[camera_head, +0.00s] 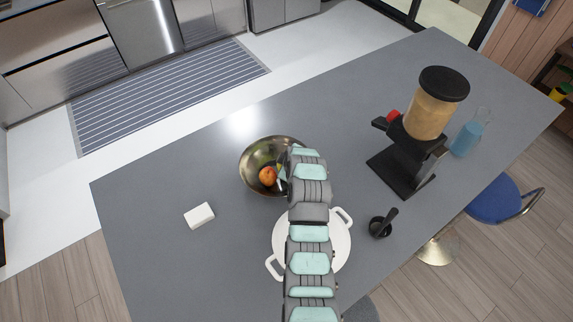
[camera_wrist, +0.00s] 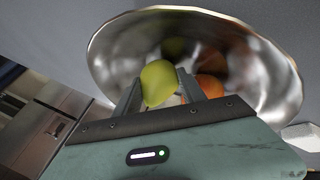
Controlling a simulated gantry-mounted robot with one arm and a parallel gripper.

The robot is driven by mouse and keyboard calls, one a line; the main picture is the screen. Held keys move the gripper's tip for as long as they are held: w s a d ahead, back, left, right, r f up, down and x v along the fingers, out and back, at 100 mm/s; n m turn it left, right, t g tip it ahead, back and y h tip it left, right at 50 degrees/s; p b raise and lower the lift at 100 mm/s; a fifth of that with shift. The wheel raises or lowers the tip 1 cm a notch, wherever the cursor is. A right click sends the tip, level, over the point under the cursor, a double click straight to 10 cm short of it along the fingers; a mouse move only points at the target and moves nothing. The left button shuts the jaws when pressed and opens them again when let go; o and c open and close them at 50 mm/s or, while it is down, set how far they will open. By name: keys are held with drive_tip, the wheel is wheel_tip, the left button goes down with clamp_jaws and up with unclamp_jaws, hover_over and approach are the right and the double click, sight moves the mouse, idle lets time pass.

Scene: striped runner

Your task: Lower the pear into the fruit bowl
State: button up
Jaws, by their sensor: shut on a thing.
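A yellow-green pear (camera_wrist: 158,80) is held between the two fingers of my gripper (camera_wrist: 157,92) in the wrist view. The shiny metal fruit bowl (camera_head: 252,160) stands on the grey counter. It also fills much of the wrist view (camera_wrist: 262,65), and the pear overlaps its inside there. I cannot tell whether the pear touches the bowl. An orange-red fruit (camera_head: 267,177) lies in the bowl, and it shows right of the pear in the wrist view (camera_wrist: 210,87). In the head view my arm hides the bowl's right side, and the pear cannot be made out.
A white two-handled pot (camera_head: 341,243) stands under my arm. A white block (camera_head: 199,215) lies left of it. A black dispenser with a tan-filled jar (camera_head: 430,108), a flask of blue liquid (camera_head: 468,137) and a small black mortar (camera_head: 380,228) are to the right. The counter left of the bowl is clear.

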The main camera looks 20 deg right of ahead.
drive_tip(key=o, duration=1.6)
drive_tip(key=b+v, duration=0.1)
drive_tip(key=v, duration=0.9)
drive_tip(key=shift+s+r, duration=0.25)
drive_tip(key=shift+r, duration=0.05)
